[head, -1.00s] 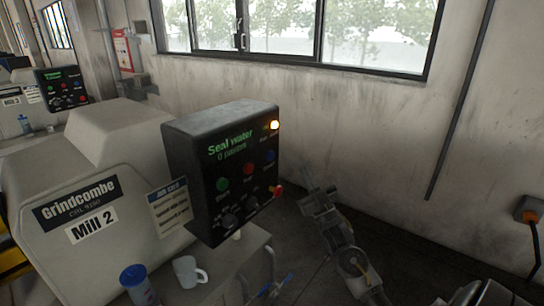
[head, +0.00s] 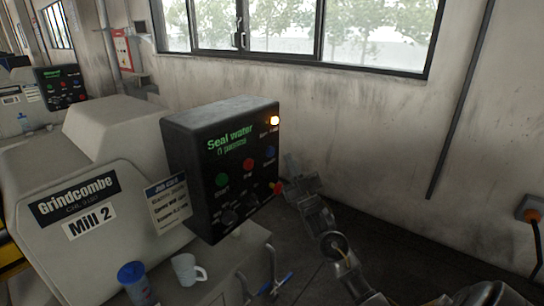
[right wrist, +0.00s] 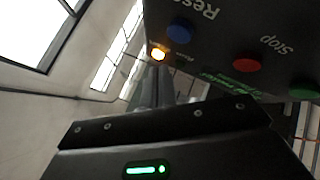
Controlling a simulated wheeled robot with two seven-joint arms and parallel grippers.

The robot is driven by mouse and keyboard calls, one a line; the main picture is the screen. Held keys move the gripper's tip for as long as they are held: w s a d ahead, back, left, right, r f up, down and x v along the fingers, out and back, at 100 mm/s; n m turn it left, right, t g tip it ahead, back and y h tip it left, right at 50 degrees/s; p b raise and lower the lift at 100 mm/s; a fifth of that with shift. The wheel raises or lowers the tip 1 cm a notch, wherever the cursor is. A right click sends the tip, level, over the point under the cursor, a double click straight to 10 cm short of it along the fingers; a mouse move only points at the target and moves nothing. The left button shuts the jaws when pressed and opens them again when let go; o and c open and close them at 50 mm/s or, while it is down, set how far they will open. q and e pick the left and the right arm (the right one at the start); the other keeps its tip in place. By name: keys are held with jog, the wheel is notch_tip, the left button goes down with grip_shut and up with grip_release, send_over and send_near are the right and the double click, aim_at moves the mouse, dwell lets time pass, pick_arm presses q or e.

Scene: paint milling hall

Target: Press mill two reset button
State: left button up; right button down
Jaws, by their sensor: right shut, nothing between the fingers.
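The black control box (head: 190,170) of Mill 2 carries a green, a red and a blue button, dark knobs and a lit amber lamp (head: 274,120). The blue button (head: 269,153) is on the right of its face. In the right wrist view the blue button (right wrist: 179,32) sits beside upside-down lettering that reads as Reset. My right gripper (head: 292,164) is shut and empty, just right of the box face near the blue button. It appears apart from the button; the exact gap is unclear. Its fingers (right wrist: 168,88) point past the lamp side. My left gripper is out of view.
A red knob (head: 277,188) juts from the box's lower right. The wall (head: 370,130) is behind my right arm.

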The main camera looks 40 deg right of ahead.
aim_at(273, 148)
jog(key=shift+w+a+b, duration=0.2)
jog(key=shift+w, duration=0.5)
jog(key=shift+w+a+b, duration=0.2)
jog(key=shift+w, duration=0.45)
jog(key=shift+w, duration=0.1)
dwell(1.1)
jog(key=shift+w+a, duration=0.15)
jog(key=shift+w, duration=0.15)
jog(key=shift+w+a+b, duration=0.1)
jog(key=shift+w+b, duration=0.3)
dwell(0.8)
jog(key=shift+s, duration=0.1)
jog(key=shift+s+d+p, duration=0.2)
jog(key=shift+s+p, duration=0.1)
jog(key=shift+s, duration=0.4)
